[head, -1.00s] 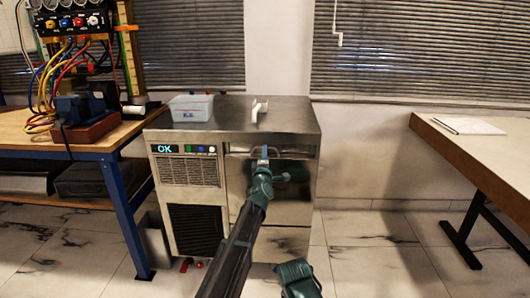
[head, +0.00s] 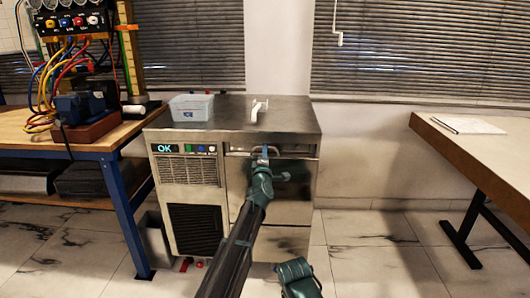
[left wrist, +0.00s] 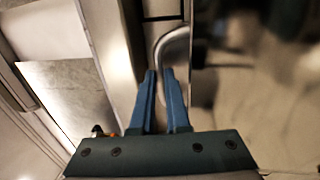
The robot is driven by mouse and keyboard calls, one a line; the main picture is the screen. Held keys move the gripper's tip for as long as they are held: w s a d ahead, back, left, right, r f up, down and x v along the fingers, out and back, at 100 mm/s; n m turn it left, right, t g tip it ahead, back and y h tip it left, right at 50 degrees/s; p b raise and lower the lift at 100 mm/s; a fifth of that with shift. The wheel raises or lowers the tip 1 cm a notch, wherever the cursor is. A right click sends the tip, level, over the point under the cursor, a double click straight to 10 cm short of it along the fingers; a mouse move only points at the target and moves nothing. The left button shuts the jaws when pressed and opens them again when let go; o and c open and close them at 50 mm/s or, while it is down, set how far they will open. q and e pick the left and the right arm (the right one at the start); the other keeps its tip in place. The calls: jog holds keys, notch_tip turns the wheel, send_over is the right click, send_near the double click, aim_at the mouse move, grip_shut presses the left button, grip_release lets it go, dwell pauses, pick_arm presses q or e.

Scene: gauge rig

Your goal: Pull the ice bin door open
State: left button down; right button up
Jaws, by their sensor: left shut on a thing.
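The ice bin door (head: 290,190) is the steel front panel on the right half of the steel ice machine (head: 290,118). It looks closed, with no clear gap at its edges. Its bar handle (head: 241,152) runs along the top of the door. My left gripper (head: 265,152) is at this handle, and its blue fingers are shut on it. In the left wrist view the blue fingers (left wrist: 160,75) are close together at the curved metal handle (left wrist: 176,40). The fingers partly hide the grip point. My right gripper's fingers do not show.
A clear plastic tub (head: 191,107) and a white scoop-like object (head: 259,108) lie on the machine's top. A wooden bench (head: 60,145) with blue legs stands close on the left. Another table (head: 480,150) stands at the right. The tiled floor between machine and right table is clear.

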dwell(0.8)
pick_arm(q)
jog(key=s+f+t+b, duration=0.2)
jog(key=s+b, duration=0.5)
jog(key=s, duration=0.4)
jog(key=s+f+t+b, duration=0.2)
jog(key=s+f+b, duration=0.3)
jog(key=s, duration=0.5)
jog(key=shift+s+b, duration=0.35)
jog(key=shift+b, duration=1)
jog(key=c, duration=1.2)
grip_release()
jog(key=shift+w+f, duration=0.15)
jog(key=shift+s, duration=0.2)
